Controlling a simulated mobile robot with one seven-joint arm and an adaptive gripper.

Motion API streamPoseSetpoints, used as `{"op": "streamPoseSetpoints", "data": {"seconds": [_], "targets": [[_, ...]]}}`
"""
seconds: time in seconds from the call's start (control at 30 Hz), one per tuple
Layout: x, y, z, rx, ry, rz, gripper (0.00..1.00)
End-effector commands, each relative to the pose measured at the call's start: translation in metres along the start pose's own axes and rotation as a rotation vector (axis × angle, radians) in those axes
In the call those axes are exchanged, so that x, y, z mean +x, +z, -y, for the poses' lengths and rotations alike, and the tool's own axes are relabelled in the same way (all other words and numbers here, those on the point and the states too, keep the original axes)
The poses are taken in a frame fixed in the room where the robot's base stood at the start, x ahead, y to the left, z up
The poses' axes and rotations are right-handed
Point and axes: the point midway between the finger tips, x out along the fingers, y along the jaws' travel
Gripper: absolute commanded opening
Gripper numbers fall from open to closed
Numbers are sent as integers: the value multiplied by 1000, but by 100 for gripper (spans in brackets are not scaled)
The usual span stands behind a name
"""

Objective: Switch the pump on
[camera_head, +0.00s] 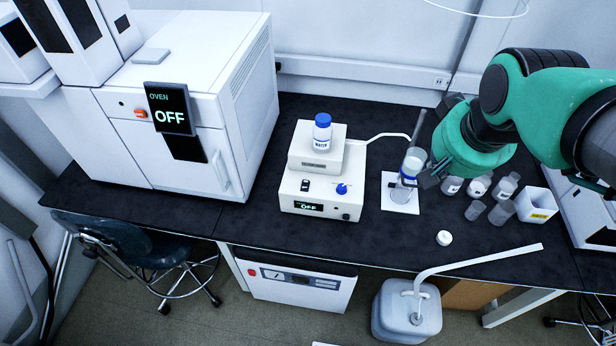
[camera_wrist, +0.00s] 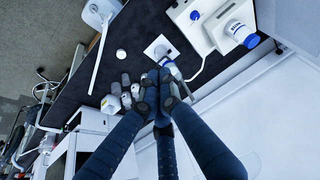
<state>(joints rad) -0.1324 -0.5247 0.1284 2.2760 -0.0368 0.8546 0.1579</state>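The pump (camera_head: 318,196) is a white box on the black bench. Its display (camera_head: 308,206) reads OFF, and its front has a small black switch (camera_head: 305,185) and a blue knob (camera_head: 342,188). The wrist view shows part of the pump (camera_wrist: 184,12) at the top. My gripper (camera_head: 428,179) is to the right of the pump, at a clear cylinder (camera_head: 412,162) with a blue ring above a white pad. In the wrist view the fingers (camera_wrist: 162,84) are close together beside the blue part; whether they grip it is hidden.
A water bottle (camera_head: 322,133) with a blue cap stands on the unit on the pump. A white tube (camera_head: 378,137) runs from there to the cylinder. Several vials and a white box (camera_head: 537,205) stand at right. An oven (camera_head: 185,110) reading OFF stands at left.

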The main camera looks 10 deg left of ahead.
Motion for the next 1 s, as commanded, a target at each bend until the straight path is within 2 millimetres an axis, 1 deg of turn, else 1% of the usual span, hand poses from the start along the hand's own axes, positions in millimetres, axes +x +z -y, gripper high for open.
{"op": "streamPoseSetpoints", "data": {"seconds": [0.03,0.2,0.37,0.53,0.8,0.97,1.0], "targets": [[7,-9,7,-2,-2,10,0],[31,-36,29,0,-5,38,0],[56,-59,53,0,-6,62,0],[86,-80,81,2,-7,86,0],[141,-104,130,-1,-3,125,0],[176,-113,161,-1,1,148,0],[186,-114,169,-3,3,154,0]]}}
